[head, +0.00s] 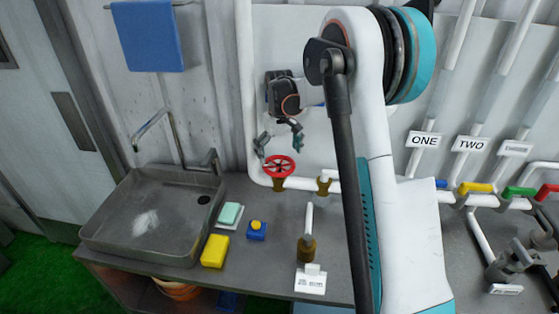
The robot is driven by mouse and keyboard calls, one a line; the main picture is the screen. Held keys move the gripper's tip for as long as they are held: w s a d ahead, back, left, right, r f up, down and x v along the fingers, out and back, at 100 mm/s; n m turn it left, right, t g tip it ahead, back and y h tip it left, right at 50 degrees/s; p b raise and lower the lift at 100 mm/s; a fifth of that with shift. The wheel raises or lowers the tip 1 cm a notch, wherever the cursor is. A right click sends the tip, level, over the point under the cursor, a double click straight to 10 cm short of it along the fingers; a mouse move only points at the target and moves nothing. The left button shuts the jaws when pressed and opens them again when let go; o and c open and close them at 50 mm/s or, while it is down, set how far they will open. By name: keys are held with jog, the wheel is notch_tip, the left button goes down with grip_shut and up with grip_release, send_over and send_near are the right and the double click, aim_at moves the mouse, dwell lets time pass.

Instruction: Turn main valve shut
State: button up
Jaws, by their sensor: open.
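A red round handwheel valve (279,167) sits on the white pipe near the wall, behind the counter and right of the sink. A label that names it as the main valve is not readable here. My gripper (279,146) is open, with its two fingers hanging just above the red wheel, one toward its left and one toward its right. Whether the fingertips touch the wheel cannot be told. My arm covers the middle of the picture and hides part of the pipes and counter.
A grey sink (155,215) with a tap stands left. A yellow sponge (215,251), a soap dish (229,215) and a blue box with a yellow button (257,230) lie on the counter. Yellow (477,188), green (518,192) and red (547,192) lever handles are at right, below labels.

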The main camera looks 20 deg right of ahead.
aim_at(280, 164)
notch_tip(280, 164, up, 9)
jog(key=shift+f, duration=0.15)
jog(key=shift+s, duration=0.1)
dwell(0.3)
